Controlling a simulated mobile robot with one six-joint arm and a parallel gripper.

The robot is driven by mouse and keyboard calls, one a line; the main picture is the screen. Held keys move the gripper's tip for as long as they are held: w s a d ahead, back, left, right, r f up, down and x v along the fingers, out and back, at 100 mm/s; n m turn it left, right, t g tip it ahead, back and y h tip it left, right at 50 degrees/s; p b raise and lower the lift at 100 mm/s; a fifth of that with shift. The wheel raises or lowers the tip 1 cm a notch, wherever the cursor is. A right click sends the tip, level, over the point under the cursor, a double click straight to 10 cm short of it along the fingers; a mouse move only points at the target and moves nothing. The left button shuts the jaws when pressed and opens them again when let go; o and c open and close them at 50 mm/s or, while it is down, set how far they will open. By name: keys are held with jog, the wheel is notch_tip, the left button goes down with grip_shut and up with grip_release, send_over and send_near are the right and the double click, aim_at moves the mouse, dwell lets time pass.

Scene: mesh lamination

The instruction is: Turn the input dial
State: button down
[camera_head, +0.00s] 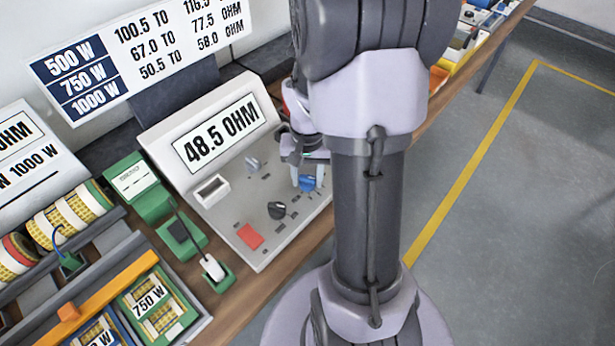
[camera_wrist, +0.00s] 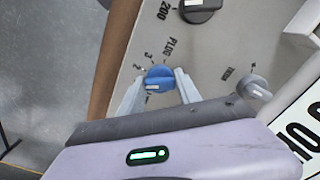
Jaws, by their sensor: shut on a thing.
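The blue dial (camera_wrist: 158,78) sits on the grey panel of the meter, with the marks "2", "3" and "PLUG" around it. It also shows in the head view (camera_head: 308,183), partly hidden by my gripper. My gripper (camera_wrist: 157,86) is shut on the blue dial, one finger on each side of it. The same meter (camera_head: 222,165) has a display (camera_head: 222,133) that reads "48.5 OHM".
A red button (camera_head: 249,236) and a white socket (camera_head: 211,190) are on the panel. A sign (camera_head: 80,80) lists watt and ohm ranges. The floor to the right is clear.

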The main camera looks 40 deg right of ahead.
aim_at(307, 177)
jog(key=m+b, duration=0.1)
jog(key=m, duration=0.4)
jog(key=shift+m, duration=0.3)
dwell(0.5)
jog(key=c, duration=0.9)
grip_release()
notch_tip(307, 177, up, 17)
jog(key=p, duration=0.7)
jog(key=shift+r, duration=0.2)
